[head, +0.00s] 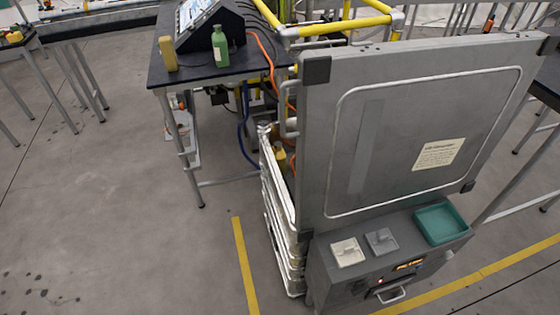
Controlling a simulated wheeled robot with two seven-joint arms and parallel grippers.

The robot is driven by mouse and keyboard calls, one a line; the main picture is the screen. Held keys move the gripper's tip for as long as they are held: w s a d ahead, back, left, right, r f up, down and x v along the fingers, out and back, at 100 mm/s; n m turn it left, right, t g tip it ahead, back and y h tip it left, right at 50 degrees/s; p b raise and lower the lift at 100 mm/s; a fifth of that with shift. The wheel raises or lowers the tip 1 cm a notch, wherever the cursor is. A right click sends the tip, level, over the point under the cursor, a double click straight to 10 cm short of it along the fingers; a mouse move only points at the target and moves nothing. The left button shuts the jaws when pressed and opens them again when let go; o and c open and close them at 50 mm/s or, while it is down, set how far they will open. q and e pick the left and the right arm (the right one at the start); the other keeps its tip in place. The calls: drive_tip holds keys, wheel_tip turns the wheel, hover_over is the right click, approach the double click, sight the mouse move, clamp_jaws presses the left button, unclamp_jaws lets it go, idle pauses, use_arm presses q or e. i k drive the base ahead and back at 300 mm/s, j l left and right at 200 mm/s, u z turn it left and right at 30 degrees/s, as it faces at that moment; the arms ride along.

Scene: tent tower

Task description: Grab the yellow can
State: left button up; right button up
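A yellow can-like container (168,54) stands upright near the front left corner of the dark table (185,72). A green bottle (220,47) stands to its right, apart from it. Neither of my grippers shows in the head view, so their state cannot be seen.
A large grey panelled cabinet (350,130) fills the right, with a teal tray (440,223) on its lower ledge. A console (208,22) sits behind the containers. Orange and blue cables hang beside the table. The concrete floor (110,190) at left is clear.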

sight(278, 152)
drive_tip(key=j+z, duration=0.4)
drive_tip(key=j, duration=0.25)
drive_tip(key=j+z, duration=0.4)
drive_tip(key=j, duration=0.25)
drive_tip(key=k+j+z, duration=0.2)
drive_tip(key=j+z, duration=0.2)
drive_tip(key=j, duration=0.2)
